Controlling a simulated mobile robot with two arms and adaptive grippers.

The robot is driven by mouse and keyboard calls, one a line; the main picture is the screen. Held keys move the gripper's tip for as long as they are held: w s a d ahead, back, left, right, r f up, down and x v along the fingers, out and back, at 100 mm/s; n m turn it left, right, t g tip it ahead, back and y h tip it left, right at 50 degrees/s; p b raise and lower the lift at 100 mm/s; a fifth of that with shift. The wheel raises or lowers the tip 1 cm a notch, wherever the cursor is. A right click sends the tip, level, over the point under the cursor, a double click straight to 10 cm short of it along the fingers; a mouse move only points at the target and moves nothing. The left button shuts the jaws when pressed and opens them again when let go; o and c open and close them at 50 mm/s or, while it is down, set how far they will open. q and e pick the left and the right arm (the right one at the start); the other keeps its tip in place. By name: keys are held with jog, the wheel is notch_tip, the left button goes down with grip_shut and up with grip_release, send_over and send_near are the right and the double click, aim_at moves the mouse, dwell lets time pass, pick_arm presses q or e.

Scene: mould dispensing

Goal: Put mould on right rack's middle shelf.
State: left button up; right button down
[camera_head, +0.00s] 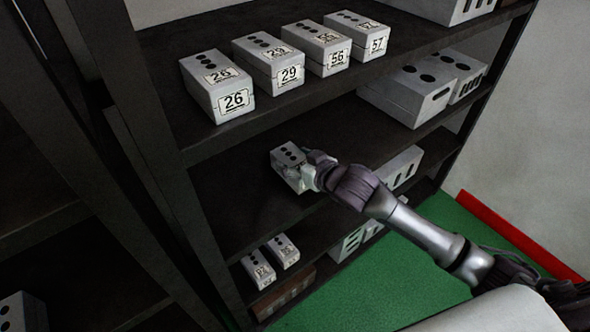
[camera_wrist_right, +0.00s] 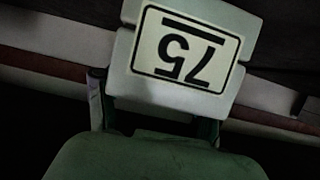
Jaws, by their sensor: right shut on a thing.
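The mould, a light grey block with dark round holes on top (camera_head: 287,157), is at the front of the rack's middle shelf (camera_head: 232,190). Its label reads 75, upside down in the right wrist view (camera_wrist_right: 180,50). My right gripper (camera_head: 309,167) is shut on the mould's near end, and its fingers flank the block in the wrist view. I cannot tell whether the mould's underside touches the shelf. The gripper partly hides its front face. My left gripper is not in view.
Moulds 26 (camera_head: 217,88), 29 (camera_head: 270,65), 56 (camera_head: 323,50) and 57 (camera_head: 358,36) stand on the shelf above. Larger blocks (camera_head: 405,95) are at right. Small moulds (camera_head: 284,251) sit below. The middle shelf is bare left of the held mould. A dark post (camera_head: 150,150) bounds the rack.

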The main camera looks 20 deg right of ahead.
jog(key=shift+f, duration=1.55)
jog(key=shift+f, duration=0.1)
jog(key=shift+c, duration=0.7)
grip_release()
jog(key=shift+s+f, duration=0.1)
jog(key=shift+f, duration=0.05)
jog(key=shift+s, duration=0.1)
jog(key=v, duration=1.2)
jog(key=shift+r, duration=0.2)
jog(key=shift+f, duration=0.1)
